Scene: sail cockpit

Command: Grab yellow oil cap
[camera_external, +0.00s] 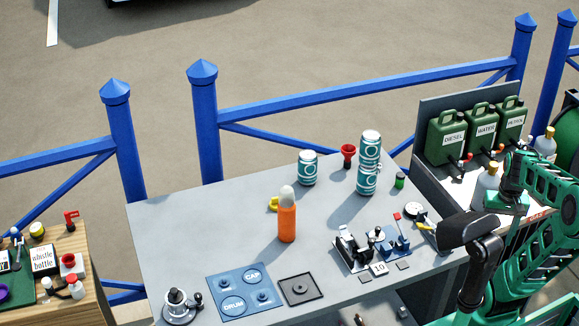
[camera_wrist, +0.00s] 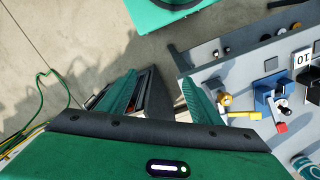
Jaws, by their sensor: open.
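A small yellow piece (camera_external: 273,204) lies on the grey table behind the orange bottle (camera_external: 287,222), which partly hides it; it looks like the yellow cap, but is too small to be sure. Another yellow part (camera_external: 426,225) sits by the round gauge at the table's right side. The wrist view shows a yellow knob with a flat yellow lever (camera_wrist: 243,115), just right of my right finger. My gripper (camera_wrist: 160,82) is open and empty, its fingers over the floor beside the table edge. In the external view my arm is at the right, beside the table.
Blue and black clamps (camera_external: 388,241) stand on the table's right part. Teal cans (camera_external: 307,168), a red funnel (camera_external: 348,153) and a blue DRUM/CAP plate (camera_external: 243,292) are also there. Green jerrycans (camera_external: 447,136) stand in a rack behind my arm. The table's left middle is clear.

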